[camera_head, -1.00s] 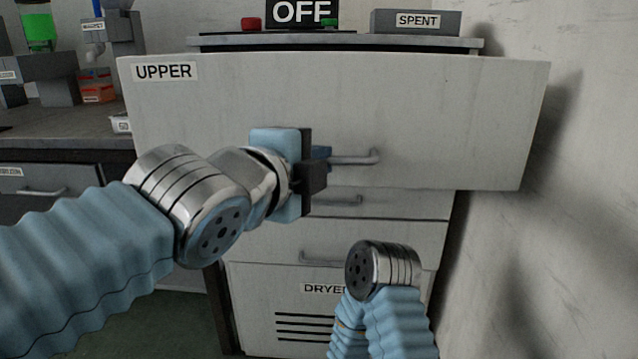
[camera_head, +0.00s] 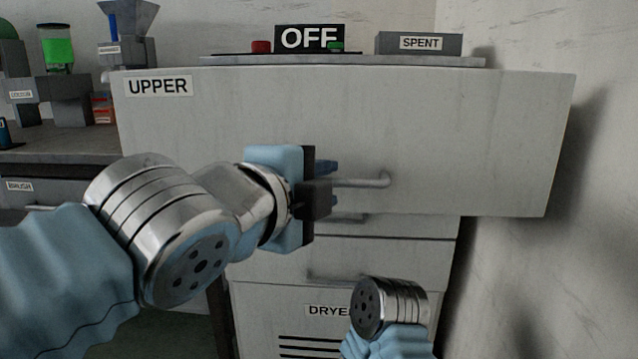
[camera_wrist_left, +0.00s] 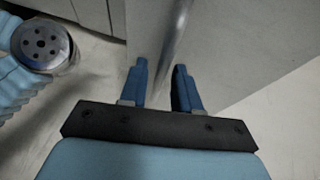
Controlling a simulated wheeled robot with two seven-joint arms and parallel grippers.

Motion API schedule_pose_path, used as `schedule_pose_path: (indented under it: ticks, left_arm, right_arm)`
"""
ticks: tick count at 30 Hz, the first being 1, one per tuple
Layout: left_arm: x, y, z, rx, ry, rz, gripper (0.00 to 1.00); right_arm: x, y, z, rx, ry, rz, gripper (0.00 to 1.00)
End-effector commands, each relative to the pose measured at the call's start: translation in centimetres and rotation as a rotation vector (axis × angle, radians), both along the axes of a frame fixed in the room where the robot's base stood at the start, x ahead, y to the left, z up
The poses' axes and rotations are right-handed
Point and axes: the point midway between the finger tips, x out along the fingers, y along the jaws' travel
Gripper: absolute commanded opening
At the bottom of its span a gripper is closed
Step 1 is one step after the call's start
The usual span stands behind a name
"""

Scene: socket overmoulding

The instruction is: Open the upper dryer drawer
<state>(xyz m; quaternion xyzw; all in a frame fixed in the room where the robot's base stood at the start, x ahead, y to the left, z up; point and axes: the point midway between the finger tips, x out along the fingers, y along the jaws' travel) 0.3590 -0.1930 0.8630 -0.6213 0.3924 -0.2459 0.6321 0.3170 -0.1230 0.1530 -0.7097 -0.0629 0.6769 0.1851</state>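The upper dryer drawer (camera_head: 450,130) has a wide pale front labelled UPPER and stands well out from the cabinet. Its grey bar handle (camera_head: 365,182) is on the front. My left gripper (camera_head: 325,183) is at the left part of this handle, and the bar runs between its blue fingers. In the left wrist view the handle (camera_wrist_left: 177,45) passes into the narrow gap of the left gripper (camera_wrist_left: 160,88), which looks closed around it. The drawer's inside is hidden. My right arm shows low in the head view, but its gripper does not.
The lower drawer (camera_head: 400,258) is below, above a panel labelled DRYER. An OFF sign (camera_head: 308,38) and a SPENT box (camera_head: 419,43) stand on the cabinet top. A wall (camera_head: 600,160) is close on the right. A bench (camera_head: 60,143) with equipment is at left.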

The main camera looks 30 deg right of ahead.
Motion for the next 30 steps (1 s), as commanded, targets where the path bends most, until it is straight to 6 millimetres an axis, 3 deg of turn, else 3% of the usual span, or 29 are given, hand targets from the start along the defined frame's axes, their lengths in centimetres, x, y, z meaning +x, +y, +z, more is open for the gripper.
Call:
schedule_pose_path:
  ticks: [11,16,18,20,21,22,23,24,30]
  left_arm:
    - [0.0,0.0,0.6,-0.002,-0.001,0.0,0.38]
    - [0.1,0.0,3.6,-0.003,-0.001,0.001,0.38]
    - [-1.0,0.6,4.9,-0.008,-0.005,-0.002,0.38]
    - [-2.1,1.2,6.6,-0.014,-0.009,-0.005,0.57]
    - [-2.7,1.5,7.5,-0.015,-0.009,-0.005,0.72]
    - [-3.3,1.8,8.3,-0.017,-0.011,-0.006,0.76]
    - [-3.8,2.1,9.1,-0.019,-0.011,-0.006,0.66]
    - [-4.5,2.4,9.9,-0.018,-0.011,-0.007,0.38]
    - [-8.7,4.7,11.6,-0.01,-0.008,-0.005,0.38]
  right_arm:
    - [0.0,0.0,0.3,0.0,0.001,0.0,0.0]
    - [-0.1,0.0,2.0,0.001,0.003,0.002,0.0]
    - [-0.1,0.0,2.1,0.002,0.004,0.003,0.0]
    - [-0.1,0.0,2.5,0.002,0.005,0.003,0.0]
    - [-0.1,0.0,2.7,0.001,0.006,0.003,0.0]
    - [-0.1,0.0,2.9,0.001,0.006,0.003,0.0]
    - [-0.1,0.0,3.1,0.001,0.006,0.003,0.0]
    - [-0.1,0.0,3.4,0.0,0.006,0.002,0.0]
    - [-0.1,-0.1,3.5,-0.001,0.004,0.001,0.0]
